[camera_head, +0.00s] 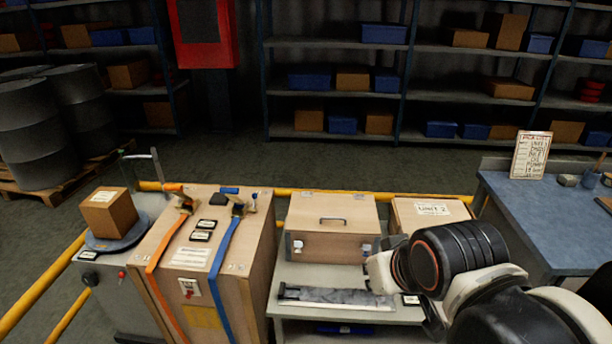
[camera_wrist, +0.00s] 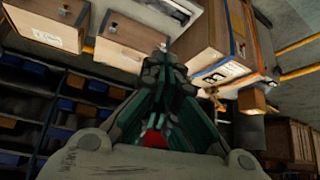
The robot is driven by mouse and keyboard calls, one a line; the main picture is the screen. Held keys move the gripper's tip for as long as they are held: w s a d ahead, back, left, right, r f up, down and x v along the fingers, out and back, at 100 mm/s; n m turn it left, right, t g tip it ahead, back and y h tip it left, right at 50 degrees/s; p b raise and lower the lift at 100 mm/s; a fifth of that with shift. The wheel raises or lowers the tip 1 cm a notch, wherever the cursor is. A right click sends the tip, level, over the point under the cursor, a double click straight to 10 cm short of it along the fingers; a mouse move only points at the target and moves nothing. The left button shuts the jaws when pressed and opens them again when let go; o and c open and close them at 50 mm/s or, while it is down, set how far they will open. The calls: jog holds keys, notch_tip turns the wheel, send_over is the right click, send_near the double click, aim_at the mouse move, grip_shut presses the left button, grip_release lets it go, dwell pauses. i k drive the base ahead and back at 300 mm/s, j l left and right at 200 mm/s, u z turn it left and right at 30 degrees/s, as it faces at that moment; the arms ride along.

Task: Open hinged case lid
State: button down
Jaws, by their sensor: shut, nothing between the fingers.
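The light wooden case (camera_head: 322,246) stands on a pale bench at the centre of the head view. Its lid (camera_head: 345,211) lies shut, with a dark handle (camera_head: 333,220) on top and metal latches on the front. In the wrist view the scene appears turned over, and the case (camera_wrist: 128,42) is at upper centre. My gripper (camera_wrist: 162,58) is shut and empty in the wrist view, its tips pointing up the picture near the case's right side; I cannot tell the gap. In the head view my arm is right of the case and its fingers are hidden.
A strapped wooden crate (camera_head: 252,262) stands close left of the case. A smaller labelled box (camera_head: 428,212) is on its right. A grey flat strip (camera_head: 335,297) lies on the bench in front. A yellow rail (camera_head: 290,193) runs behind. A blue-topped table (camera_head: 540,215) is at right.

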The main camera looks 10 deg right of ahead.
aim_at(356, 213)
jog(key=i+j, duration=0.25)
jog(key=i, duration=0.15)
jog(key=i+j, duration=0.25)
jog(key=i, duration=0.15)
